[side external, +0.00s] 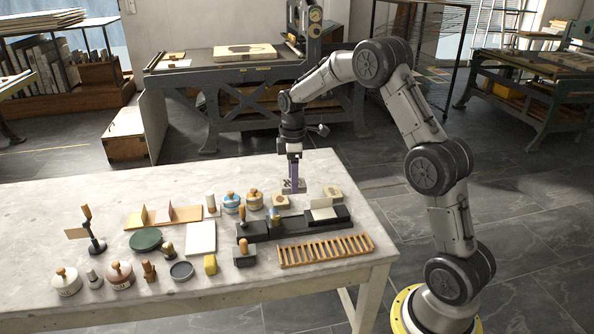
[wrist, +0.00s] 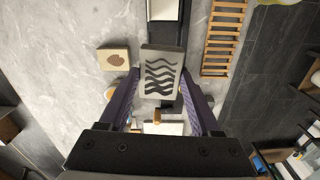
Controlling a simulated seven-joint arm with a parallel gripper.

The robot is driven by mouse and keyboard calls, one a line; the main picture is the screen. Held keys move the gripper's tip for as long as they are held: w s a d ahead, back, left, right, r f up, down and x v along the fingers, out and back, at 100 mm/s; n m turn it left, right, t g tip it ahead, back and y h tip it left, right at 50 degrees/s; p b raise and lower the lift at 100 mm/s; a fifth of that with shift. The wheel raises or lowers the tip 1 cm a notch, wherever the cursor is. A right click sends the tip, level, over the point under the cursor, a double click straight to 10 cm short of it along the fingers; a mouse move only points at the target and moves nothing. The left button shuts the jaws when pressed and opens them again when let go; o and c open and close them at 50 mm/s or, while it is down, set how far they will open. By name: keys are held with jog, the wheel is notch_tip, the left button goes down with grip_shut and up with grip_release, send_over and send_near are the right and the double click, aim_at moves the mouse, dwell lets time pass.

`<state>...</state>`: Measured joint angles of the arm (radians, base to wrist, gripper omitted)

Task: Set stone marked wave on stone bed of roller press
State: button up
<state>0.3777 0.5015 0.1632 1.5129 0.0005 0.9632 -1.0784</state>
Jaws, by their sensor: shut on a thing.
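The stone marked wave (wrist: 161,72) is a pale block with dark wavy bands, gripped between the two purple fingers of my gripper (wrist: 160,88). In the side view my gripper (side external: 293,178) points down with the stone (side external: 290,187) at its fingertips, above the table's back right part. A long dark device (side external: 288,229), which looks like the small roller press, lies nearer the camera with a pale plate (side external: 322,209) at its right end. In the wrist view the held stone hides part of this device. I cannot clearly tell its bed.
A stone with a brown mark (wrist: 114,58) lies beside the device. A wooden slatted rack (side external: 326,250) lies along the front. Jars, stamps and a white sheet (side external: 201,238) crowd the left; the table's back left is clear.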

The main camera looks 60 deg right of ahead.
jog(key=shift+s+a+f+n, duration=0.2)
jog(key=shift+a+n, duration=0.2)
jog(key=shift+n, duration=0.2)
jog(key=shift+w+d+f, duration=0.1)
jog(key=shift+f, duration=5.5)
jog(key=shift+f, duration=0.15)
jog(key=o, duration=1.3)
jog(key=shift+c, duration=1.2)
notch_tip(320, 180, up, 6)
